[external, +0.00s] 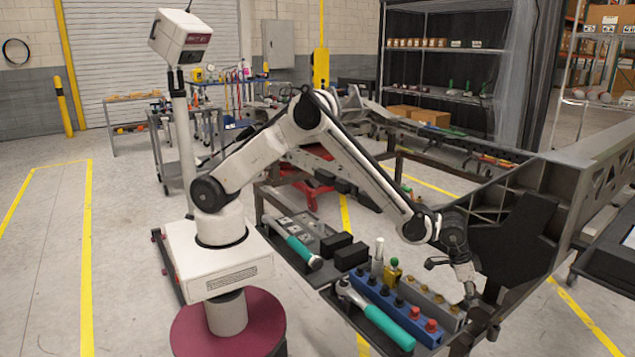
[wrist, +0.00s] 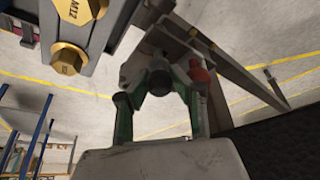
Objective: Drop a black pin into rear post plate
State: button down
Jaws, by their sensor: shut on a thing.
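My gripper (wrist: 158,112) shows in the wrist view with its two green-padded fingers on either side of a dark round piece, which looks like the black pin (wrist: 160,82). A grey metal bracket or plate (wrist: 132,68) surrounds or lies just behind the pin; I cannot tell if they touch. In the external view my gripper (external: 469,284) hangs pointing down at the right end of the tool tray, near the dark chassis frame (external: 515,240). The pin is too small to make out there. I cannot tell for certain which part is the rear post plate.
In the wrist view a brass bolt head marked M12 (wrist: 68,58) is at upper left and a red part (wrist: 199,74) right of the pin. A blue socket rack (external: 385,303), grey rack (external: 428,296) and teal-handled wrench (external: 388,327) lie left of my gripper.

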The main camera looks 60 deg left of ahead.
jog(key=shift+a+f, duration=0.2)
jog(key=shift+f, duration=0.15)
jog(key=shift+f+b, duration=0.3)
jog(key=shift+f, duration=0.05)
